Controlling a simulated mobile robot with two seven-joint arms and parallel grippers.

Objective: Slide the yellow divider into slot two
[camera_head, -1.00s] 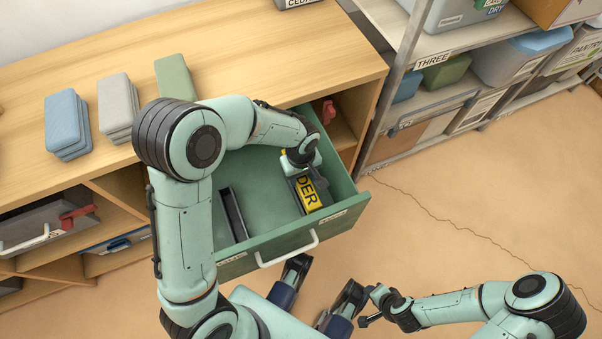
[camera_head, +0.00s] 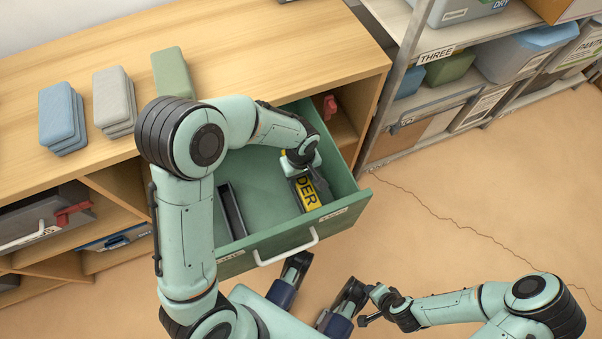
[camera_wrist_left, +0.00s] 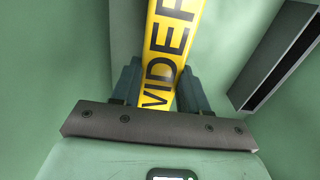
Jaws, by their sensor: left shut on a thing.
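The yellow divider (camera_head: 307,193), with black lettering, is inside the open green drawer (camera_head: 262,247), toward its right side. My left gripper (camera_head: 301,168) reaches down into the drawer and is shut on the divider. In the left wrist view the divider (camera_wrist_left: 168,50) runs up between the two fingers and leans a little. A dark slotted rail (camera_head: 232,211) stands in the drawer to the left, apart from the divider; it also shows in the wrist view (camera_wrist_left: 280,55). The divider's lower edge and seating are hidden. My right gripper (camera_head: 365,305) is outside the drawer; its fingers are unclear.
Blue (camera_head: 61,117), grey (camera_head: 114,100) and green (camera_head: 172,73) stacked blocks stand on the wooden cabinet top (camera_head: 250,55). A metal shelf (camera_head: 425,100) with bins is at the right. The drawer has a white front handle (camera_head: 287,250).

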